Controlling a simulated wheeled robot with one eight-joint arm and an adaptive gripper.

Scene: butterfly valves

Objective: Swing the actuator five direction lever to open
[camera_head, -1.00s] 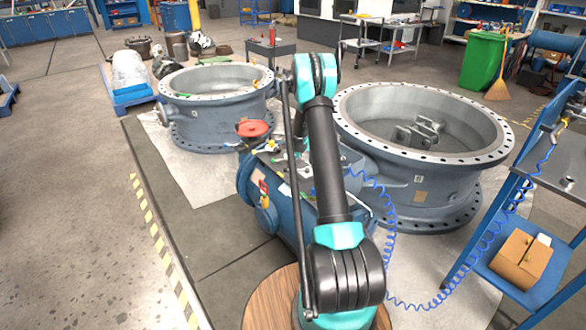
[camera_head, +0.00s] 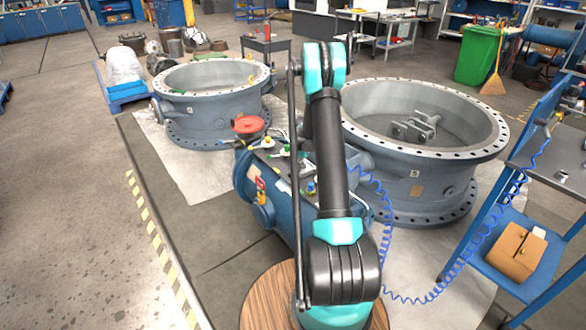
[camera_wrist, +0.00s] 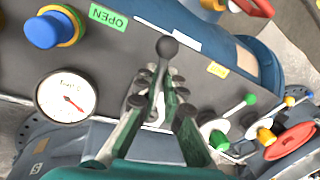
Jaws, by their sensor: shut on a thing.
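The direction lever (camera_wrist: 167,47) shows in the wrist view as a short stem with a dark ball knob. My gripper (camera_wrist: 160,97) is shut on its stem, with the knob standing out beyond the fingertips. The lever's base is hidden by the fingers. In the head view the blue actuator (camera_head: 268,205) stands between two valve bodies, and my arm hides the gripper and lever there.
A blue knob (camera_wrist: 45,30), a gauge (camera_wrist: 66,95), a green-knobbed lever (camera_wrist: 232,118) and a red handwheel (camera_wrist: 290,141) surround the gripper. A large valve body (camera_head: 425,172) stands to the right, another (camera_head: 205,125) to the left. A coiled blue hose (camera_head: 384,225) hangs nearby.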

